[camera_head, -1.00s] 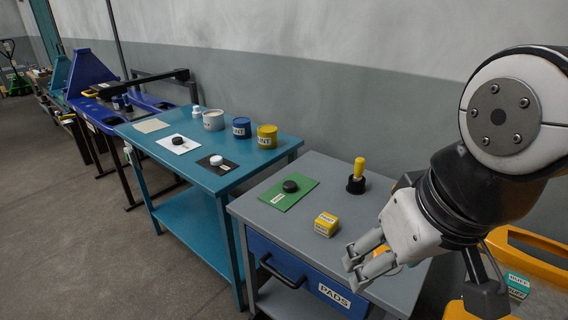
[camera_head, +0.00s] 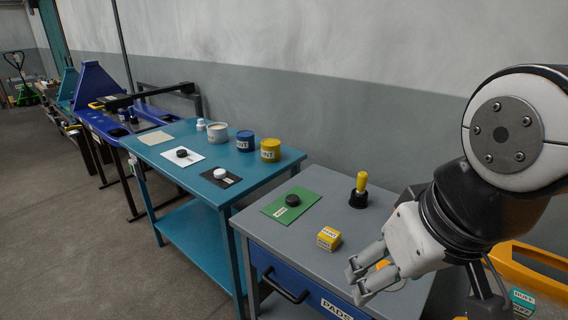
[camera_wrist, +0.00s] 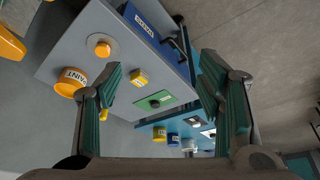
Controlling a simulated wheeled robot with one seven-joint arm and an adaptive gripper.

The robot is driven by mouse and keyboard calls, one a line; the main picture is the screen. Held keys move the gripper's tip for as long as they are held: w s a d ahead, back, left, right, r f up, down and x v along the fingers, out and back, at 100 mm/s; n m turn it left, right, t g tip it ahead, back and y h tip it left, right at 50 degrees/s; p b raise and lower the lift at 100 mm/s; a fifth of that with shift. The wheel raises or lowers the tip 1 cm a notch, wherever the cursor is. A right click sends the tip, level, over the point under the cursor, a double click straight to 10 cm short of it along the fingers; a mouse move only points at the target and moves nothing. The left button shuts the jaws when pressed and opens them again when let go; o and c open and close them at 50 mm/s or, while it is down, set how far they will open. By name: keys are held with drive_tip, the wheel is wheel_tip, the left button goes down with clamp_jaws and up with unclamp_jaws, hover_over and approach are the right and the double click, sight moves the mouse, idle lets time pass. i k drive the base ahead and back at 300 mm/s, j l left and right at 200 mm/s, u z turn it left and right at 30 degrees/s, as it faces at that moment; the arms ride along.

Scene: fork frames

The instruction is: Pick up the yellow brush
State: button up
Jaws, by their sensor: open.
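The yellow brush (camera_head: 362,182) stands upright, its yellow handle up, in a black base on the grey table at the right. My gripper (camera_head: 361,281) is open and empty over the front right part of that table, nearer to me than the brush and apart from it. In the wrist view my gripper (camera_wrist: 168,92) has its two fingers spread wide, with the table between and beyond them. A yellow piece shows beside the left finger there; I cannot tell if it is the brush.
A yellow box (camera_head: 328,238) and a green mat (camera_head: 272,210) with a black knob lie on the grey table (camera_head: 300,236). A blue drawer is below. A teal table (camera_head: 150,150) with cans and pads stands to the left. The wrist view also shows a yellow paint can (camera_wrist: 70,84) and an orange round thing (camera_wrist: 102,49).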

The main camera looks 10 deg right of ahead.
sight(362, 179)
drive_tip(key=z, duration=3.05)
drive_tip(key=u, duration=2.3)
drive_tip(key=j+u, duration=0.25)
drive_tip(key=i+j, duration=0.1)
drive_tip(key=j, duration=0.35)
drive_tip(key=i+j, duration=0.1)
drive_tip(key=j, duration=0.35)
drive_tip(key=i+j+z, duration=0.1)
drive_tip(key=j, duration=0.35)
